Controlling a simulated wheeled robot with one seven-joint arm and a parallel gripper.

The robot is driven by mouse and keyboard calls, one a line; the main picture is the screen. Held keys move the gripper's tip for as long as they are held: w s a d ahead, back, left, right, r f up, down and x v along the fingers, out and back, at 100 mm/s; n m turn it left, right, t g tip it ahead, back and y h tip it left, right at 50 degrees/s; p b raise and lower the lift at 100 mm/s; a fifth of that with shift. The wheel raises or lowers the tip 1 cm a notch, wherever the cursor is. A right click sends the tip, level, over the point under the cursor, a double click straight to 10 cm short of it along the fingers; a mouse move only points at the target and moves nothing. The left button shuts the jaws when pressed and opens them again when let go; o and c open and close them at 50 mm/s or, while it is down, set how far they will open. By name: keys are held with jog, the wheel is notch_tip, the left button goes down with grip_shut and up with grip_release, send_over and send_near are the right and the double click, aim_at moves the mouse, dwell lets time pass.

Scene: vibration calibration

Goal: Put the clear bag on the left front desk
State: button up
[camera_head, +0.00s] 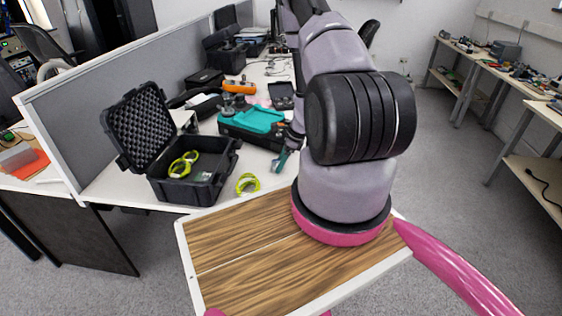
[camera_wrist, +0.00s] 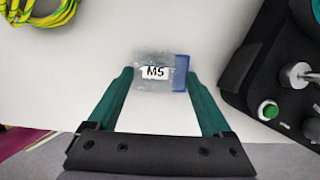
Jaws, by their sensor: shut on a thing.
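The clear bag (camera_wrist: 148,60) bears a white "M5" label and has a blue strip along its right side. My gripper (camera_wrist: 158,76) has its teal fingers on either side of the bag and is shut on it. In the head view my gripper (camera_head: 282,160) shows small, beside my arm, over the front part of a white desk (camera_head: 112,188). The bag is not clear in the head view. In the wrist view white desk surface (camera_wrist: 75,75) lies behind the bag; I cannot tell the gap between them.
An open black case (camera_head: 187,190) with yellow-green loops stands on the desk. Another yellow-green loop (camera_head: 247,184) lies beside it. A black device with a teal top (camera_head: 250,118) stands behind my gripper. A grey partition (camera_head: 130,75) runs along the desk's left side.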

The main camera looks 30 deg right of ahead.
jog(key=o, duration=1.1)
jog(key=v, duration=1.2)
jog(key=a+r+n+t, duration=0.1)
jog(key=a+r+n, duration=0.45)
jog(key=r, duration=0.85)
jog(key=a+r+n, duration=0.5)
jog(key=a+r, duration=0.2)
jog(key=r, duration=0.7)
jog(key=s+a+r+n+t+h, duration=0.1)
jog(key=s+a+r+n, duration=0.2)
jog(key=s+r+n, duration=0.2)
jog(key=s+a+r+n+t, duration=0.2)
jog(key=s+r+n, duration=0.3)
jog(key=s+r, duration=0.7)
jog(key=shift+s+a+r+t+h, duration=0.2)
jog(key=shift+a+t+h, duration=0.15)
jog(key=shift+a, duration=0.25)
